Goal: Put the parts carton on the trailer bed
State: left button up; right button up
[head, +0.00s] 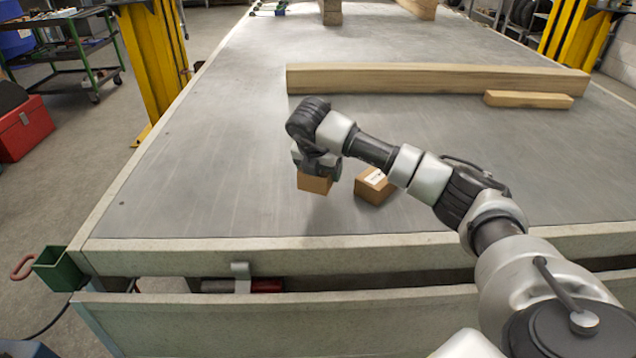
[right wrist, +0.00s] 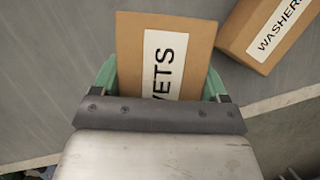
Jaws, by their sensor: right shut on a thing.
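My right gripper (head: 317,172) points down over the front part of the grey trailer bed (head: 200,190). It is shut on a small brown carton (head: 314,184). In the right wrist view this carton (right wrist: 135,55) sits between the green fingers and has a white label, partly hidden, reading "...ETS". I cannot tell whether its underside touches the bed. A second brown carton (head: 375,186), labelled "WASHERS" in the right wrist view (right wrist: 270,30), rests on the bed just to the right. My left gripper is not in view.
A long timber beam (head: 430,79) and a short timber block (head: 528,99) lie across the bed behind the cartons. The bed's raised front edge (head: 270,255) is nearest me. The bed's left side is clear. Yellow posts (head: 155,70) stand beside the trailer.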

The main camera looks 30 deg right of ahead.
jog(key=shift+w+f, duration=0.4)
jog(key=shift+w, duration=0.4)
notch_tip(320, 180, down, 4)
jog(key=shift+f+b, duration=0.1)
jog(key=shift+b, duration=0.25)
jog(key=o, duration=1.1)
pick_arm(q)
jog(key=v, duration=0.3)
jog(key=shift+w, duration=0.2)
pick_arm(e)
jog(key=shift+s+a+r, duration=0.1)
jog(key=shift+r, duration=0.45)
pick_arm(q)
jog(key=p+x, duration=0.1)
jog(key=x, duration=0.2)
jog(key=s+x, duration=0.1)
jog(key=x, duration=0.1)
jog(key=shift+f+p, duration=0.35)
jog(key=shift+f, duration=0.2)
pick_arm(e)
jog(key=v, duration=1.1)
jog(key=shift+s, duration=0.1)
jog(key=shift+a+f, duration=0.1)
